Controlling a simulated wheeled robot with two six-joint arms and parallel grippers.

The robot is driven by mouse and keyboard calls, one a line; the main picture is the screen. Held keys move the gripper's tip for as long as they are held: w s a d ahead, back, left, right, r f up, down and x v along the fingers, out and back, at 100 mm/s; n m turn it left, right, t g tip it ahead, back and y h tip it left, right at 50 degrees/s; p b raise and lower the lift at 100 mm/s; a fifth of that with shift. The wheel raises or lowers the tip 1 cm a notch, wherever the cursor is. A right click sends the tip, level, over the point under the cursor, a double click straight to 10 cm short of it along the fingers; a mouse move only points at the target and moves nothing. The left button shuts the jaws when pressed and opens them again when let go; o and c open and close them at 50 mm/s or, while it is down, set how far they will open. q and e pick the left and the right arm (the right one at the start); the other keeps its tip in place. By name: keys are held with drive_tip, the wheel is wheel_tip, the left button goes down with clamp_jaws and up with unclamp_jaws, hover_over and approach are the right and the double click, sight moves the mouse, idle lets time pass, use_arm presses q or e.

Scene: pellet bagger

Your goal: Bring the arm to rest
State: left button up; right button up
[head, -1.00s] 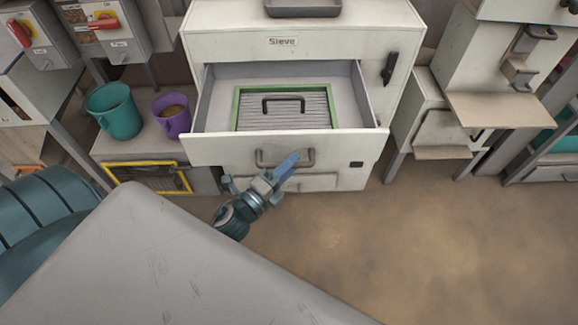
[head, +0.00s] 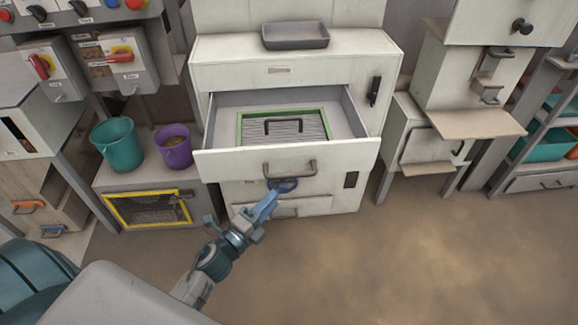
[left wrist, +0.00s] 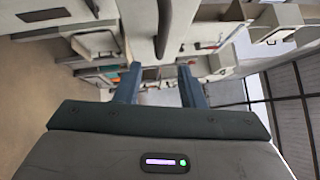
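My left gripper (head: 268,203) is in front of the sieve machine, just below the open drawer's handle (head: 290,168) in the head view. In the left wrist view its two blue fingers (left wrist: 158,88) stand apart with nothing between them. A grey bar, seemingly the handle (left wrist: 164,30), shows beyond them; no contact is visible. The drawer (head: 215,165) is pulled out and holds a green-framed sieve screen (head: 240,130) with a dark handle. A small dark blue rounded shape (head: 284,186) shows by the fingertips; I cannot tell what it is. My right gripper is not in view.
A teal bucket (head: 118,145) and a purple bucket (head: 173,147) stand on a low cabinet (head: 105,182) at left. A grey tray (head: 295,36) sits on the machine. Another machine (head: 470,85) stands at right. The floor (head: 400,260) in front is clear.

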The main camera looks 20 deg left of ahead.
use_arm(q)
drive_tip(key=s+a+f+n+g+y, duration=0.2)
drive_tip(key=f+n, duration=0.2)
drive_tip(key=f, duration=0.5)
drive_tip(key=s+a+f+n+g+y+p, duration=0.1)
drive_tip(key=s+a+f+n+g+y, duration=0.2)
drive_tip(key=f, duration=0.7)
drive_tip(key=s+a+f+n+g+y, duration=0.1)
drive_tip(key=s+a+f+n+g, duration=0.1)
drive_tip(key=f+n, duration=0.55)
drive_tip(key=s+f+n+g+p, duration=0.1)
drive_tip(key=s+f+n+g, duration=0.7)
drive_tip(key=s+f, duration=1.4)
drive_tip(key=s+d+g, duration=0.1)
drive_tip(key=s+g, duration=0.1)
drive_tip(key=s, duration=0.2)
drive_tip(key=shift+f, duration=0.25)
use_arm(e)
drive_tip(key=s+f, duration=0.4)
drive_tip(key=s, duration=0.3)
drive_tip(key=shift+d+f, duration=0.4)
